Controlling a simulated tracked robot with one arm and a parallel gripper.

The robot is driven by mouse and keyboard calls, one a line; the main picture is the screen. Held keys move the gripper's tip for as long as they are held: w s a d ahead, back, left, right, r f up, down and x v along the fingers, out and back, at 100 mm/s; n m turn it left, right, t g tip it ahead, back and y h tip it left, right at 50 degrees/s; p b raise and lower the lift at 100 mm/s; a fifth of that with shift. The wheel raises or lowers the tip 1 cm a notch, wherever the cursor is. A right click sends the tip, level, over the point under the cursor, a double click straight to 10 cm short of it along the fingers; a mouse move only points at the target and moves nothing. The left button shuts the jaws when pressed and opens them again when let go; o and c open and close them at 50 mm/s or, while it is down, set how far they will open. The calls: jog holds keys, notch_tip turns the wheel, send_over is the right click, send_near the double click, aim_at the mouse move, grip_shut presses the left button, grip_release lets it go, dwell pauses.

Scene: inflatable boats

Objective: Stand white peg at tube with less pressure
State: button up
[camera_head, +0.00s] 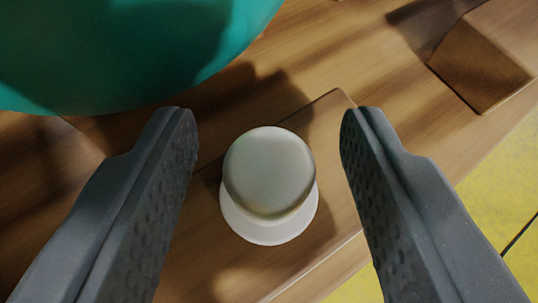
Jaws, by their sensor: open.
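The white peg (268,180) stands upright on a wooden surface, seen from above, with a rounded top and a wider base. My gripper (268,115) is open, with one dark grey finger on each side of the peg and a gap on both sides. A teal rounded body (130,50), which looks like an inflatable tube, fills the upper left and is cut off by the frame. I see only part of one tube and cannot tell its pressure.
The wooden surface (330,60) has a raised plank edge near the peg. A brown wooden block (485,65) sits at the upper right. A yellow tiled floor (505,190) shows beyond the wood's edge at the right.

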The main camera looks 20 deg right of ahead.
jog(key=p+v, duration=0.1)
jog(key=v, duration=1)
jog(key=shift+s+p, duration=0.2)
jog(key=shift+p, duration=0.15)
jog(key=shift+r, duration=0.1)
jog(key=s+a+r+n+t+y, duration=0.1)
jog(key=a+r+y, duration=0.1)
jog(key=r, duration=0.8)
jog(key=s+a+r+n+t+y, duration=0.1)
jog(key=a+r, duration=0.1)
jog(key=r, duration=0.9)
jog(key=s+d+r, duration=0.3)
jog(key=s+r, duration=0.3)
jog(key=r, duration=0.4)
jog(key=s+d+r+n+t, duration=0.1)
jog(key=s+d+r, duration=0.3)
jog(key=r, duration=0.7)
jog(key=s, duration=0.2)
jog(key=shift+s+t, duration=0.3)
jog(key=shift+s, duration=0.05)
